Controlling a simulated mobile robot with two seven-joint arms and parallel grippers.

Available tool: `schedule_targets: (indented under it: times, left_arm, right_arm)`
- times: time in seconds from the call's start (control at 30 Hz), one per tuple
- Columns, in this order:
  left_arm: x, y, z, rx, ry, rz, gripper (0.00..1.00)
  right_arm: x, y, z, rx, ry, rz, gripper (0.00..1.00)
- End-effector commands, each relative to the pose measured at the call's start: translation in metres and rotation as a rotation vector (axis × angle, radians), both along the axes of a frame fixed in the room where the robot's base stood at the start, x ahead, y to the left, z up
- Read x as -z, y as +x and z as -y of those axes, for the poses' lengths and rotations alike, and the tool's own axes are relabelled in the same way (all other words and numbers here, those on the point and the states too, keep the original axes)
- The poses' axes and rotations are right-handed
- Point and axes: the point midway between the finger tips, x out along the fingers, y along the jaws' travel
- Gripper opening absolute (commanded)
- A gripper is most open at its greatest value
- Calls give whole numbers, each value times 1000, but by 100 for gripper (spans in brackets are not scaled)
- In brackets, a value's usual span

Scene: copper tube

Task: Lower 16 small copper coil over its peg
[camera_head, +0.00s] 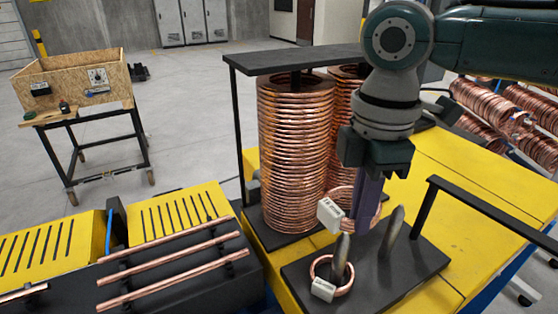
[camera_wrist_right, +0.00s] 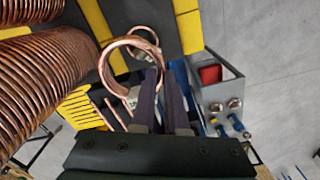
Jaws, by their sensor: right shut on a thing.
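My right gripper (camera_head: 366,208) points down with its dark purple fingers shut on a small copper coil (camera_head: 342,192) with a white tag (camera_head: 330,214). The fingers cover part of the coil, which hangs tilted above the black base plate. In the right wrist view the held coil (camera_wrist_right: 105,62) sticks out beyond the fingertips (camera_wrist_right: 158,78). A front metal peg (camera_head: 342,252) has another small tagged coil (camera_head: 347,279) around its foot. A second peg (camera_head: 391,232), right of it, shows no coil. My left gripper is out of view.
Tall stacks of large copper coils (camera_head: 294,150) stand close behind under a black frame (camera_head: 240,135). A black rail (camera_head: 480,210) rises at the plate's right. Copper tubes (camera_head: 170,268) lie on a rack at left. More coils (camera_head: 500,115) hang at far right.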

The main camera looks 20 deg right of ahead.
Motion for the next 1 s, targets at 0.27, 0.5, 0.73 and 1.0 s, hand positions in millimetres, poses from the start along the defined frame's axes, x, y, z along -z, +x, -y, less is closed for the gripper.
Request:
schedule_targets:
  times: [0.27,0.5,0.73,1.0]
  left_arm:
    - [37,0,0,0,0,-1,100]
    - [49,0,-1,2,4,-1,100]
    - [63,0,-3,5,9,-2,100]
    - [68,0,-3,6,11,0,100]
  right_arm:
    - [33,0,0,-1,-1,2,0]
    - [57,0,0,1,-1,0,0]
    - [81,0,0,0,0,-1,0]
    - [91,0,0,0,0,1,0]
